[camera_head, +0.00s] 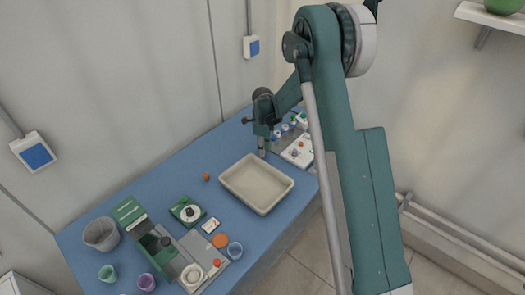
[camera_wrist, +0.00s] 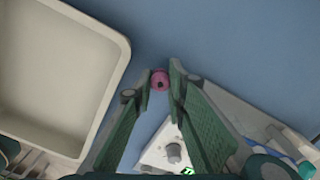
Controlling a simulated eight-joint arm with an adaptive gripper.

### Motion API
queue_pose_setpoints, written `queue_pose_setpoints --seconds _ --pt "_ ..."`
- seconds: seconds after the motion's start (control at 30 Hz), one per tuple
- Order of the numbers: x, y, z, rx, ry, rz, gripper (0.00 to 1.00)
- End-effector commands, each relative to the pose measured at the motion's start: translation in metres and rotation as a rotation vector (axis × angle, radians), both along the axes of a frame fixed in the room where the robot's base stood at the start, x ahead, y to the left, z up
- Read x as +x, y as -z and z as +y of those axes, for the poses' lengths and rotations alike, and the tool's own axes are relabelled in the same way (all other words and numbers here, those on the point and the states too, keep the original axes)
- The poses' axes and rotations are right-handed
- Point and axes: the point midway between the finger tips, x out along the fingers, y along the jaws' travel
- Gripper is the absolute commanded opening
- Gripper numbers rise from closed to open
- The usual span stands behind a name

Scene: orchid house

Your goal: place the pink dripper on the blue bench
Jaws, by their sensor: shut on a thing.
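The pink dripper (camera_wrist: 160,80) shows end-on in the wrist view, between the tips of my gripper (camera_wrist: 161,78). The two green fingers are shut on it, one on each side. The blue bench (camera_wrist: 215,35) lies behind it; I cannot tell whether the dripper touches the bench. In the head view my gripper (camera_head: 262,146) points down over the back part of the blue bench (camera_head: 170,170), just behind the tray. The dripper's pink colour cannot be made out there.
A cream tray (camera_head: 284,190) lies close to my gripper; its rim also shows in the wrist view (camera_wrist: 122,75). A white device with a knob (camera_wrist: 157,158) and small bottles (camera_head: 285,128) stand nearby. An orange ball (camera_head: 206,177) lies left of the tray. The bench's back-left part is clear.

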Motion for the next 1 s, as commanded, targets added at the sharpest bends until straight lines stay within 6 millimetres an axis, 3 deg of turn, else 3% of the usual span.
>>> queue_pose_setpoints --seconds 0.37,0.4,0.5,1.0 --pt "0.0 0.0039 0.0 0.0 0.0 0.0 0.09" --pt "0.0 0.0036 0.0 0.0 0.0 0.0 0.18" --pt "0.0 0.003 0.0 0.0 0.0 0.0 0.3" --pt "0.0 -0.0007 0.0 0.0 0.0 0.0 0.3"
